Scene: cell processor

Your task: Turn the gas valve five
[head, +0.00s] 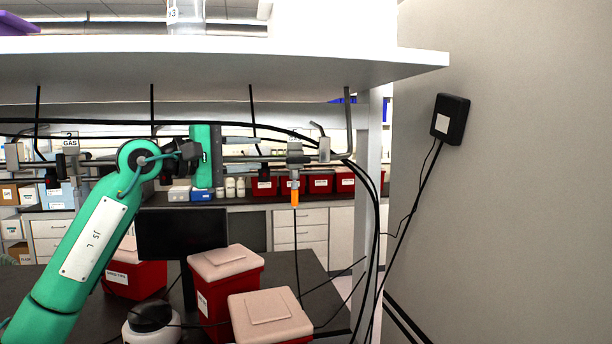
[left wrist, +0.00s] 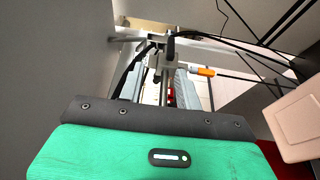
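A grey valve (head: 295,156) with an orange handle (head: 295,190) hanging down sits on the pipe under the white shelf. Its number is not readable, so I cannot tell if it is gas valve five. The orange handle also shows in the left wrist view (left wrist: 205,71). My left gripper (head: 260,149) points right along the pipe, its two pale fingers apart and empty, just left of the grey valve. The fingers also show in the left wrist view (left wrist: 160,86), apart, with the pipework beyond them. My right gripper is not in view.
A white shelf (head: 230,66) overhangs the pipe. Black cables hang at its right end. A "GAS" valve (head: 70,146) is at the left. Below are a dark monitor (head: 181,233), red boxes with pale lids (head: 270,307) and a white bottle (head: 150,326). A wall is at the right.

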